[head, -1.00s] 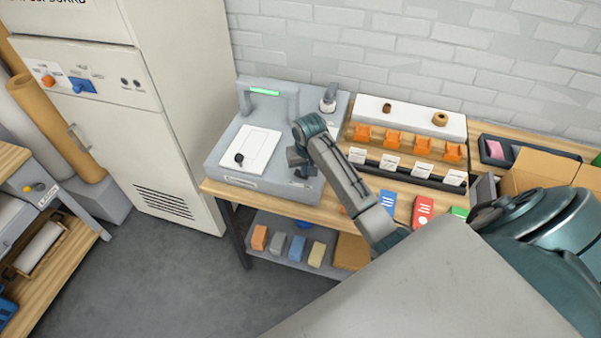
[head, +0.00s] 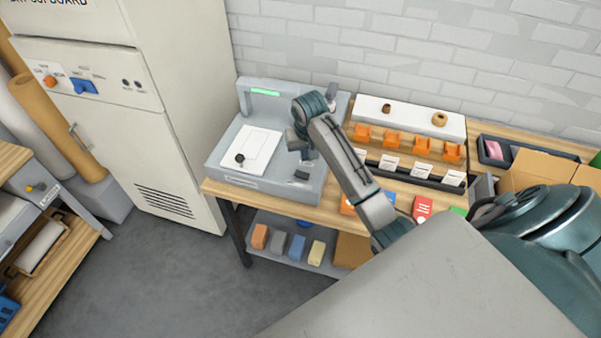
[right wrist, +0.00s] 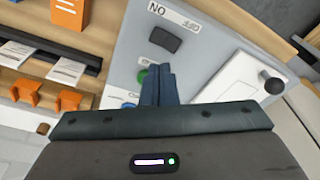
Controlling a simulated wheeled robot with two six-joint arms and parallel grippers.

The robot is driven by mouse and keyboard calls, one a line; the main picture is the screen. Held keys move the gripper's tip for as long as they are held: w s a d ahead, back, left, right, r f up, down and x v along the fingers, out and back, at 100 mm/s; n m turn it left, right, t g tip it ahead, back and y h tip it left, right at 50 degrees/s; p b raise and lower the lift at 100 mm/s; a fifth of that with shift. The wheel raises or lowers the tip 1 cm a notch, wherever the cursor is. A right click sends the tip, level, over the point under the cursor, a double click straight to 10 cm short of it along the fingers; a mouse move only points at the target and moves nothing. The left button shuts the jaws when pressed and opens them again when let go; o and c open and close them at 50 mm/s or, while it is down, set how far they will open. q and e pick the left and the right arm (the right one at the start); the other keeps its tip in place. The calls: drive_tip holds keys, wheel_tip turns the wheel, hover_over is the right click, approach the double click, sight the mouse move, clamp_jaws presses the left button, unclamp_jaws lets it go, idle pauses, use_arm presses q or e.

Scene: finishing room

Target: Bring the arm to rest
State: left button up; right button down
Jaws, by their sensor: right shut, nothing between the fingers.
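My right arm reaches in from the right of the head view over the wooden bench. Its gripper (head: 303,150) hangs over the right part of the grey machine. In the right wrist view the two fingers (right wrist: 158,88) are together with nothing between them. I cannot tell the exact height of the fingertips above the panel. My left gripper is not in view.
The grey machine (head: 225,172) carries a white plate with a black knob (head: 240,158). Orange holders (head: 392,143) and white cards stand to its right. A cardboard box (head: 540,172) is at the far right. A tall cabinet (head: 180,130) stands left; the floor in front is clear.

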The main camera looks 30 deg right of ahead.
idle(0.5)
drive_tip(key=s+a+n+t, duration=0.15)
drive_tip(key=s+a, duration=0.35)
drive_tip(key=s, duration=1.1)
drive_tip(key=s+a+n+t, duration=0.1)
drive_tip(key=s+a+n, duration=0.25)
drive_tip(key=s, duration=1.25)
wheel_tip(320, 180, down, 40)
drive_tip(key=d+g+b, duration=0.2)
drive_tip(key=b, duration=0.6)
drive_tip(key=s+f+b, duration=0.3)
drive_tip(key=s+f, duration=0.6)
drive_tip(key=f, duration=0.3)
drive_tip(key=s+d+f+b, duration=0.1)
drive_tip(key=s+f+b, duration=0.2)
drive_tip(key=s+f, duration=0.6)
wheel_tip(320, 180, down, 4)
drive_tip(key=shift+s+d+r+m+g, duration=0.1)
drive_tip(key=shift+s+d+m+g, duration=0.1)
drive_tip(key=shift+s+m+g, duration=0.2)
